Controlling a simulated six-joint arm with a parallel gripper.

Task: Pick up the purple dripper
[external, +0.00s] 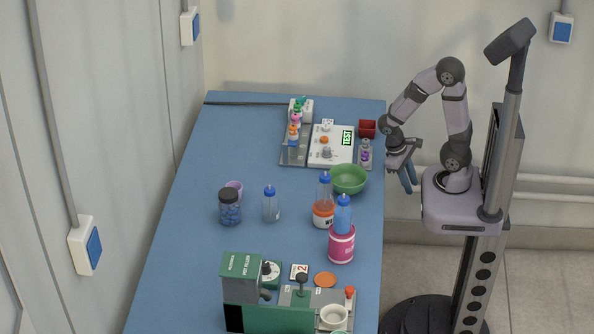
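A small light-purple cup-shaped thing (235,186) stands on the blue table, partly hidden behind a dark blue jar (230,209); it may be the purple dripper, but its shape is too small and covered to be sure. Another small purple piece (364,156) sits on a narrow rack at the table's back right. My gripper (409,184) hangs fingers down just off the table's right edge, well apart from both purple things. I see nothing held in it. The view is too small to show the gap between its fingers.
Clear blue-capped bottles (270,204) stand mid-table, one in an orange-banded holder (323,215), one in a pink holder (341,244). A green bowl (348,180) and a test panel (331,145) are behind. A green machine (268,318) fills the front. The table's left side is clear.

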